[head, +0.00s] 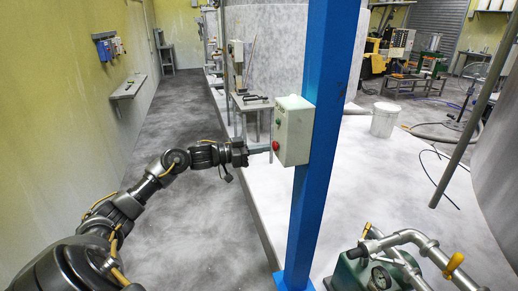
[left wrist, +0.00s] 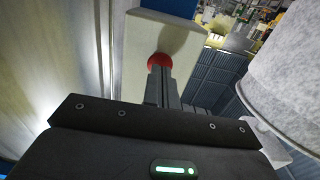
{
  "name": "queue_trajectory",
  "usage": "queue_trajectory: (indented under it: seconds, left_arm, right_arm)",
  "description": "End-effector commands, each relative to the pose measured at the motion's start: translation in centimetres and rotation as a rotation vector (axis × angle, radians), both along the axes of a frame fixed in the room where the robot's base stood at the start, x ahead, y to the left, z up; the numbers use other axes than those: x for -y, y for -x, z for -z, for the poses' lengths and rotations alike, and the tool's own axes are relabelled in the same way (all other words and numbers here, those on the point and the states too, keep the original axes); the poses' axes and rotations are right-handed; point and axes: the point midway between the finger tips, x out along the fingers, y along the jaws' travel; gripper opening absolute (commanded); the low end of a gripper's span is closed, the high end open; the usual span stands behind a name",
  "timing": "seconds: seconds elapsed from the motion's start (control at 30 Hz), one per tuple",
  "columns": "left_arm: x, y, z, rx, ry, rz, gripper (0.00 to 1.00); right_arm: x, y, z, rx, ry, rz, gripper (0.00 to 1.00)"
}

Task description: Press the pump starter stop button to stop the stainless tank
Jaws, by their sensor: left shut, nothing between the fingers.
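The pump starter is a pale box (head: 294,132) fixed to a blue post (head: 322,110). A large grey tank (head: 276,48) stands behind the post. My right gripper is not in view.
A green pump with a gauge (head: 379,278) and pipes stands at the lower right. A white pail (head: 384,120) stands on the pale raised floor. A small table (head: 250,104) with tools is behind the box. The dark aisle floor (head: 180,130) at left is clear.

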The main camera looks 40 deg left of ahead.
Motion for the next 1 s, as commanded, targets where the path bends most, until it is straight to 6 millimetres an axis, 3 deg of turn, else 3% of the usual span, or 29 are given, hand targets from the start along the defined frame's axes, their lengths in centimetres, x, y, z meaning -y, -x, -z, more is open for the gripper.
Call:
queue_trajectory:
  seconds: [0.57,1.0]
  left_arm:
    - [0.8,-1.2,-0.1,0.002,0.001,0.0,0.0]
    - [-0.1,0.0,0.1,-0.002,-0.001,-0.002,0.0]
  right_arm:
    - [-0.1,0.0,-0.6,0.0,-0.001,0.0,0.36]
    - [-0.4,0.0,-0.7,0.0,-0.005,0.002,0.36]
